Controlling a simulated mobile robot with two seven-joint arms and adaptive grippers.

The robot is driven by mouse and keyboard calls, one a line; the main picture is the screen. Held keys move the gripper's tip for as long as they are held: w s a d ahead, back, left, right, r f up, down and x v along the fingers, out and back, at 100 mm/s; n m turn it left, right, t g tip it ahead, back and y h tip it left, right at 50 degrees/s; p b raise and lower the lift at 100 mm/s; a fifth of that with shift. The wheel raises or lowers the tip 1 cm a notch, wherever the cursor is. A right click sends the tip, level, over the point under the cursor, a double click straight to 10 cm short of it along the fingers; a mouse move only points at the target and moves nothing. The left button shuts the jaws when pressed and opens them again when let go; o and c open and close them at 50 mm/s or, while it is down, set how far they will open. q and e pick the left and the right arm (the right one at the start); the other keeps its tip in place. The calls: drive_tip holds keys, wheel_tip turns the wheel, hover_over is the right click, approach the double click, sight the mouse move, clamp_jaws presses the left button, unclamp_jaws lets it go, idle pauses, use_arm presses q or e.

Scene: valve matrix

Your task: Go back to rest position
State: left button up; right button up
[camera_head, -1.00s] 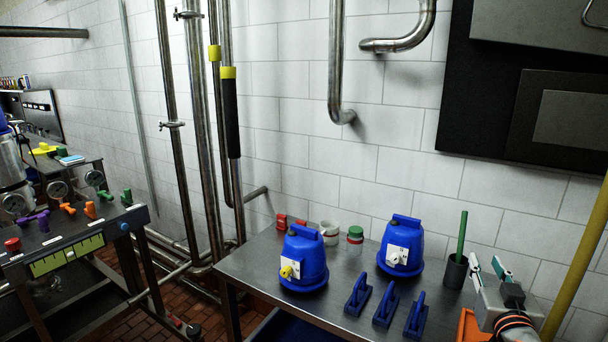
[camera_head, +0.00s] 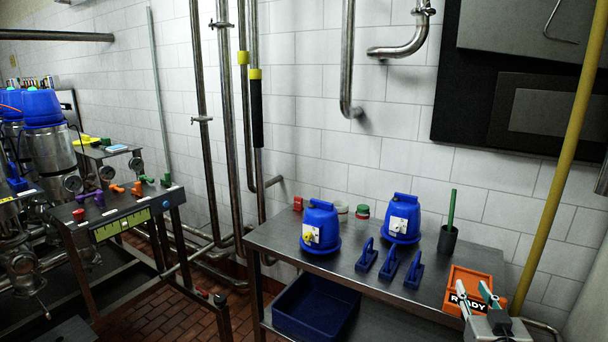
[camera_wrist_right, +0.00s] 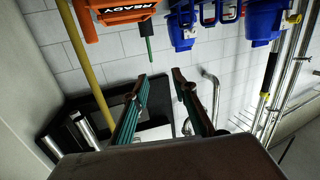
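My right gripper (camera_head: 476,299) shows at the lower right in the head view, in front of the steel table's (camera_head: 282,252) right end. Its two fingers are spread with nothing between them; the right wrist view also shows the fingers (camera_wrist_right: 160,93) apart and empty. In the head view its fingertips overlap the orange READY box (camera_head: 478,283) on the table; I cannot tell how near they are to it. My left gripper is in neither view.
Two blue lidded units (camera_head: 320,227) (camera_head: 402,218), several blue handled tools (camera_head: 390,264) and a dark cup (camera_head: 447,240) with a green stick stand on the table. A blue bin (camera_head: 315,308) sits below. A yellow pole (camera_head: 566,170) rises at right. A valve rack (camera_head: 118,222) stands left.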

drive_tip(key=s+a+f+n+g+y, duration=0.15)
drive_tip(key=a+f, duration=0.25)
drive_tip(key=f, duration=0.5)
drive_tip(key=s+a+f+n+g+y, duration=0.2)
drive_tip(key=s+a+f, duration=0.5)
drive_tip(key=s+f, duration=0.4)
drive_tip(key=s+a+f+n+g+y, duration=0.2)
drive_tip(key=s+a+f, duration=0.4)
drive_tip(key=s+f, duration=0.5)
drive_tip(key=shift+s+a+f+n+y, duration=0.25)
drive_tip(key=shift+s+a+n+y, duration=0.1)
drive_tip(key=shift+s+a+y, duration=0.15)
drive_tip(key=shift+d+g, duration=0.1)
drive_tip(key=shift+g, duration=0.15)
